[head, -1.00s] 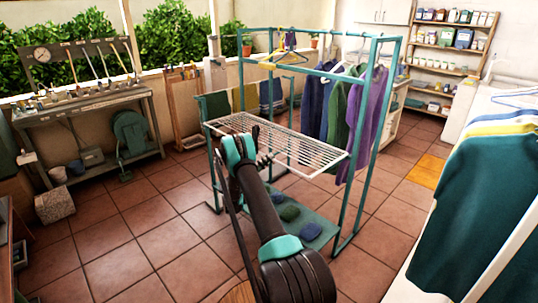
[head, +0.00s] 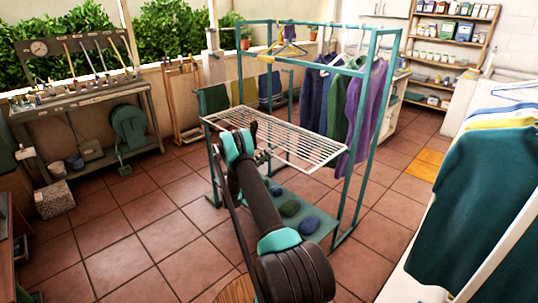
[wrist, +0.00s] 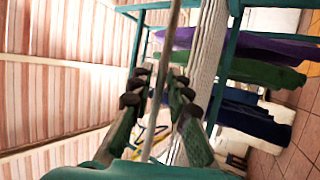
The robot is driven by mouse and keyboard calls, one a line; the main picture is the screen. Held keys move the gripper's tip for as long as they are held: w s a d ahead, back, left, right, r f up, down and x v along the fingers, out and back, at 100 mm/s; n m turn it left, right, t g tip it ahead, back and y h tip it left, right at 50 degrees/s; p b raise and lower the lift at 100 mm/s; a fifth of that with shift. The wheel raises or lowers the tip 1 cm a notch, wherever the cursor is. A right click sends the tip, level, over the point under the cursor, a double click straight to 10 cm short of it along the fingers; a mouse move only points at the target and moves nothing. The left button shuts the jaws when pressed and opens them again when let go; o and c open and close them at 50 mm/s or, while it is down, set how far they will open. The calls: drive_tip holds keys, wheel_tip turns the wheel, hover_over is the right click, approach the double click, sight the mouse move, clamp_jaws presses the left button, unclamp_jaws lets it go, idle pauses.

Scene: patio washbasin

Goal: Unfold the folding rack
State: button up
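The folding rack (head: 300,143) is a white wire panel inside a teal metal frame (head: 241,75). It lies spread out and roughly level, slightly tilted, at mid-height. In the wrist view its slats (wrist: 208,60) show nearly edge-on, right of centre. My gripper (head: 258,152) is at the rack's near edge, and my arm hides part of that edge. In the wrist view my gripper's dark green fingers (wrist: 160,82) stand apart, with a thin pale bar (wrist: 172,38) running between them. I cannot tell whether the fingers touch the bar.
Purple and green clothes (head: 368,108) hang on the frame's right side. Dark stones (head: 290,208) lie on its low shelf. A hanging teal garment (head: 480,205) stands close on the right. A workbench (head: 85,105) is at the back left. The tiled floor (head: 120,225) at left is clear.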

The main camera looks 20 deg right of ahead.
drive_tip(key=w+a+f, duration=0.1)
drive_tip(key=a, duration=1.2)
drive_tip(key=shift+a, duration=0.25)
drive_tip(key=shift+w, duration=0.1)
